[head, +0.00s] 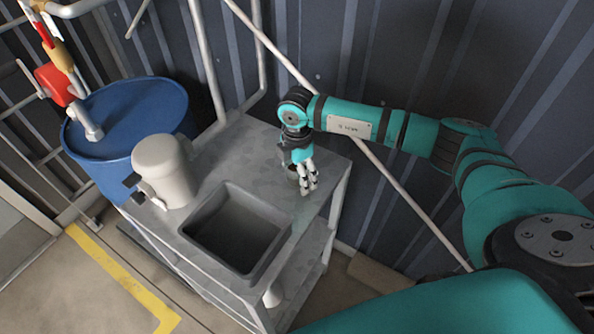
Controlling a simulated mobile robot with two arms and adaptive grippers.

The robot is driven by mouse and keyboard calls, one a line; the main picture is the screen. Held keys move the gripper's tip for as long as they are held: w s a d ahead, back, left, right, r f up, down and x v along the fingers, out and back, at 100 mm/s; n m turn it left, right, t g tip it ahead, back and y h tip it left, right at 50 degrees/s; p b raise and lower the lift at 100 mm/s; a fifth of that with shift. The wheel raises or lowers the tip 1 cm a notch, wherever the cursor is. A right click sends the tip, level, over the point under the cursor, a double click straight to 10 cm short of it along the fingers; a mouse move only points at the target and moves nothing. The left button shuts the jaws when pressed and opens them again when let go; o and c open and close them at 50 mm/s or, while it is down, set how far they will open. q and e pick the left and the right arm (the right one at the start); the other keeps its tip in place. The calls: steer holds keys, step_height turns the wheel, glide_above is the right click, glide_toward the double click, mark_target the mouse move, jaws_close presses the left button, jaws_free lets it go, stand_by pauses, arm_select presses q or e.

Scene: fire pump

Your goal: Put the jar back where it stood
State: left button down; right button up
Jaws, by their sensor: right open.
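My right gripper (309,185) points down over the right part of the grey metal cart top (318,206), beyond the dark tray. It is open. A small dark round thing (292,173), which may be the jar, shows just left of its fingers and is partly hidden by them. I cannot tell whether the fingers touch it. My left gripper is not in view.
A dark grey open tray (284,239), empty, sits on the cart front. A cream cylindrical container (165,168) stands at the cart's left. A white item (273,295) is on a lower shelf. A blue drum (130,105) stands behind left. A diagonal pipe (411,205) passes right of the cart.

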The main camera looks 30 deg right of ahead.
steer(key=shift+r, duration=0.15)
steer(key=c, duration=1.5)
